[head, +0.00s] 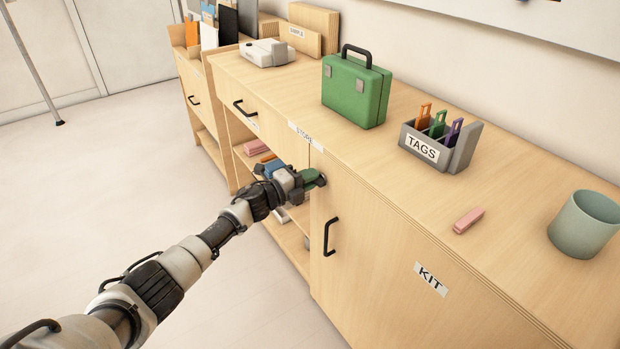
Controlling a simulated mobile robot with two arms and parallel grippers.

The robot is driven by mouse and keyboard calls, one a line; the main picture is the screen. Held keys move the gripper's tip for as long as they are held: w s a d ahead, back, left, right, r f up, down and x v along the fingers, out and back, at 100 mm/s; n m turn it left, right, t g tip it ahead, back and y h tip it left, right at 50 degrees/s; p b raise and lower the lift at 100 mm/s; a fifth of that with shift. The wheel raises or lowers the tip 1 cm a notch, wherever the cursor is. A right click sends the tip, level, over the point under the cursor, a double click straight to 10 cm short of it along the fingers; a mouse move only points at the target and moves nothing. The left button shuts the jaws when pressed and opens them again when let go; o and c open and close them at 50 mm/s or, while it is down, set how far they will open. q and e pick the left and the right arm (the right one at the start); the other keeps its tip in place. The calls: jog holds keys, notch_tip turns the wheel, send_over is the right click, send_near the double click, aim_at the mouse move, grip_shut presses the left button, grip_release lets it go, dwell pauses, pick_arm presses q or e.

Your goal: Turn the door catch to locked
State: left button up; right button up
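The wooden door marked KIT (385,262) appears closed, with a black bar handle (330,237) near its left edge. A green piece (311,176), seemingly the door catch, shows at the upper left corner of this door. My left gripper (313,182) is right at it, with dark finger parts around or against the green piece. Its fingers are small and partly hidden, so I cannot tell whether they are closed on it. The catch's exact angle is also partly hidden. My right gripper is not in view.
On the counter stand a green case (355,92), a grey TAGS holder (440,147), a pink block (468,220) and a grey-green cup (584,224). Open shelves with small items, including a pink block (256,147), lie left of the door. The floor (110,210) is clear.

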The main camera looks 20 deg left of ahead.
pick_arm(q)
jog(key=o, duration=0.4)
jog(key=shift+p+v, duration=0.6)
jog(key=shift+v, duration=4.85)
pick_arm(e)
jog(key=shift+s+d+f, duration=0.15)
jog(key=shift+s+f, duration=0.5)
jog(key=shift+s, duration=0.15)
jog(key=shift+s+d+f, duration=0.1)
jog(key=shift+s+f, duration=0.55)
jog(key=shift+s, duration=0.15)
